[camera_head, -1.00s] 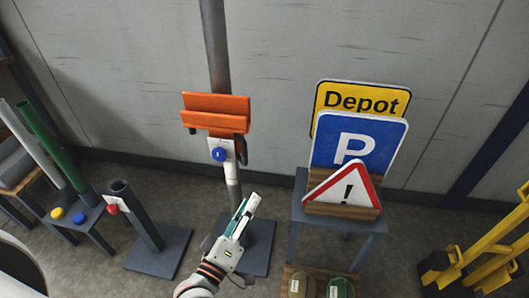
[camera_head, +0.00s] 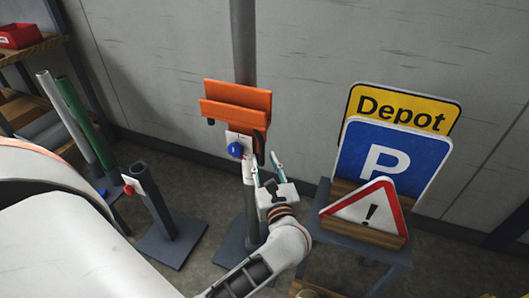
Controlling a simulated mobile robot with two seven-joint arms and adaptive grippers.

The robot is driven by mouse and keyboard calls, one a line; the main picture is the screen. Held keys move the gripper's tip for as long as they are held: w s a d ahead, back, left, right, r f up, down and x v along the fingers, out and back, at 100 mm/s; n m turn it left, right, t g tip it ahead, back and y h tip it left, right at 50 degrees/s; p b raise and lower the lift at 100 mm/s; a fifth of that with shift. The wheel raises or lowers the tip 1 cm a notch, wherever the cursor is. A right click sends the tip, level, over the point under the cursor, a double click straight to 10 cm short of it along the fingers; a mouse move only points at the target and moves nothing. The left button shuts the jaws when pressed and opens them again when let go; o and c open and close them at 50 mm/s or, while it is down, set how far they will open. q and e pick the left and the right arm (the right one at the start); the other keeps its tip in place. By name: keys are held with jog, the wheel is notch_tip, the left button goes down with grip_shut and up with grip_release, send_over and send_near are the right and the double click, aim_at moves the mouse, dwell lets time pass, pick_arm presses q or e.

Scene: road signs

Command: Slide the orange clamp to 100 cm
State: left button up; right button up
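The orange clamp (camera_head: 236,105) sits on an upright grey pole (camera_head: 243,40) in the head view. A white plate with a blue knob (camera_head: 235,149) hangs under its front. Below it, the pole has a pale section, partly hidden by my gripper. My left gripper (camera_head: 266,166) is just below and right of the blue knob, in front of the pole. Its two fingers point up and stand apart, with nothing seen between them. Whether a finger touches the clamp or pole, I cannot tell. My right gripper is not in view.
A small stand (camera_head: 342,233) at the right holds yellow "Depot", blue P and triangular warning signs close to my gripper. A shorter post (camera_head: 155,205) with a red knob stands left. Green and grey tubes lean beyond it. A red bin (camera_head: 20,36) is at upper left.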

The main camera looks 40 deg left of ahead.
aim_at(262, 154)
pick_arm(q)
jog(key=x, duration=0.4)
jog(key=shift+w+a, duration=0.15)
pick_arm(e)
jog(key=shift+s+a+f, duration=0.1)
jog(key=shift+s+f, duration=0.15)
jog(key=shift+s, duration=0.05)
